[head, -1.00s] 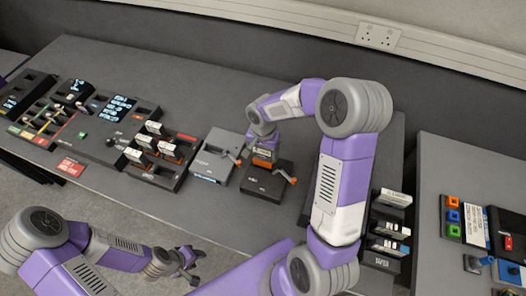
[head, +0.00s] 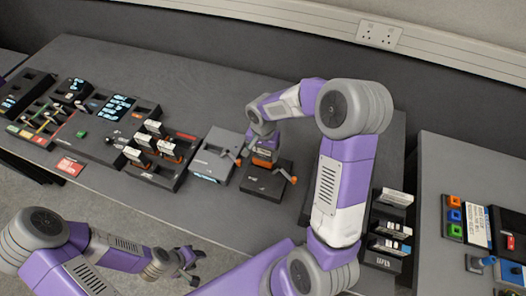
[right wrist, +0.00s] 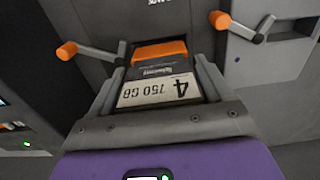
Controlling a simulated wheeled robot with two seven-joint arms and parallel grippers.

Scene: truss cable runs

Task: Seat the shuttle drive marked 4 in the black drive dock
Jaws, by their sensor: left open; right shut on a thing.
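The shuttle drive marked 4 (right wrist: 158,90) has a white "4 750 GB" label and an orange end. My right gripper (head: 265,146) is shut on it; in the right wrist view the fingers (right wrist: 160,95) lie on both sides of the label. The drive stands above the black drive dock (head: 262,188), its orange part (head: 265,157) close to the dock's top. I cannot tell how deep the drive sits in the slot. The dock's lever with an orange knob (head: 293,180) sticks out at its right. My left gripper (head: 190,266) is open and empty, in front of the table.
A grey dock (head: 213,158) with its own lever stands just left of the black dock. A rack of several drives (head: 157,150) is further left. Another drive rack (head: 390,225) stands right of my right arm. The table behind the docks is clear.

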